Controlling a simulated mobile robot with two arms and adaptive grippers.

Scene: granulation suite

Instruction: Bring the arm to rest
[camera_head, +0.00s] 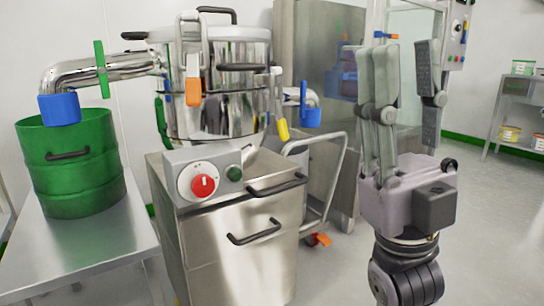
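My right gripper (405,58) is raised on the right side of the head view, with its fingers pointing up. Its grey fingers are spread apart with nothing between them, so it is open and empty. Its wrist and dark arm links come up from the bottom edge. It appears in front of a tall steel cabinet (308,52) and seems to touch nothing. My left gripper is not in the view.
A steel granulator vessel (235,115) stands on a cabinet with a red knob (203,186). A green drum (72,165) sits on a steel table (95,245) at left. A trolley (325,190) stands behind. Open floor (490,230) lies at right, before shelves (515,98).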

